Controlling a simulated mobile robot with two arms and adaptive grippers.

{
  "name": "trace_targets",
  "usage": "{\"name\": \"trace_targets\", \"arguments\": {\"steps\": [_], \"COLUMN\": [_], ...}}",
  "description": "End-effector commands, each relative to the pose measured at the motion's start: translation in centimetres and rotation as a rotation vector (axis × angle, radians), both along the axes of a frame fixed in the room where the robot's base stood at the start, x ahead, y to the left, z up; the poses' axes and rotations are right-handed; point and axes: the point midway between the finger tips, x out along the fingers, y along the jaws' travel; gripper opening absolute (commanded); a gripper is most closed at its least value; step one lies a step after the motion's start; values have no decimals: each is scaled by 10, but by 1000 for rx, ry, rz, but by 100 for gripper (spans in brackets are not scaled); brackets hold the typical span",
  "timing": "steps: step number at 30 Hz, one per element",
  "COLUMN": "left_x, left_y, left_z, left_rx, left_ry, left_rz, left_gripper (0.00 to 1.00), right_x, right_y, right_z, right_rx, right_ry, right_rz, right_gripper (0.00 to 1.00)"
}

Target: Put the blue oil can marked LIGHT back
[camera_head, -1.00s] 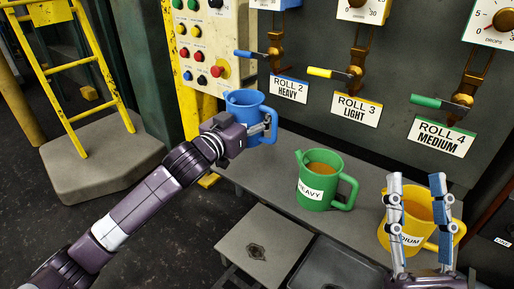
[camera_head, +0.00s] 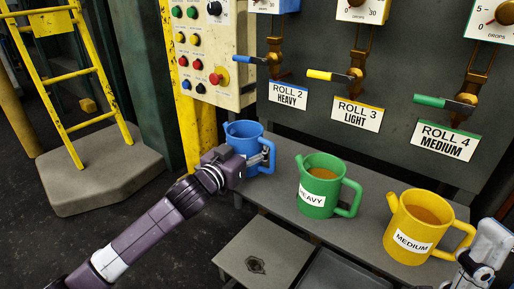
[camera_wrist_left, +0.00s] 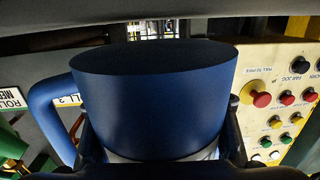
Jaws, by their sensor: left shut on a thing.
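The blue oil can (camera_head: 243,134) is upright at the left end of the grey shelf (camera_head: 280,185). My left gripper (camera_head: 264,158) is shut on it, and it fills the middle of the left wrist view (camera_wrist_left: 155,100). I cannot tell whether its base touches the shelf. No readable LIGHT marking shows; a pale strip is partly visible low on the can in the wrist view. My right gripper (camera_head: 480,262) is at the lower right corner, partly cut off, beside the yellow can's handle; its fingers are unclear.
A green can (camera_head: 318,176) marked HEAVY and a yellow can (camera_head: 410,240) marked MEDIUM stand on the shelf to the right. A button panel (camera_head: 212,50) and yellow post (camera_head: 188,120) are behind the blue can. Valve levers (camera_head: 330,75) hang above the shelf.

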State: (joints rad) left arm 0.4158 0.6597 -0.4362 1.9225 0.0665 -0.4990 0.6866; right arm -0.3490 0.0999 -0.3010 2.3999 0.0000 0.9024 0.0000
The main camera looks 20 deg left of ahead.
Motion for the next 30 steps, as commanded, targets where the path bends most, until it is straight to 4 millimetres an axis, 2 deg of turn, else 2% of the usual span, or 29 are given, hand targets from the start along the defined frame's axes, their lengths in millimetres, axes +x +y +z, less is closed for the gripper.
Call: {"name": "trace_targets", "arguments": {"steps": [1,3,15,16,24,30], "left_x": [0,0,0,0,0,0], "left_y": [0,-1,-1,-1,-1,-1], "left_z": [-10,-13,-16,-18,-17,-17], "left_rx": [-1,-2,-2,-1,0,-1], "left_ry": [-1,-1,0,2,2,1], "left_rz": [-1,-2,-2,-1,-1,-1], "left_gripper": [0,0,0,44,74,76], "right_x": [0,0,1,1,1,1], "right_y": [0,0,0,0,0,0], "right_z": [-7,-8,-8,-8,-8,-8], "right_rx": [0,0,-1,-1,-1,-1], "right_ry": [1,1,3,3,3,4], "right_rz": [0,0,-1,-1,0,0], "right_gripper": [40,40,40,40,40,40]}}
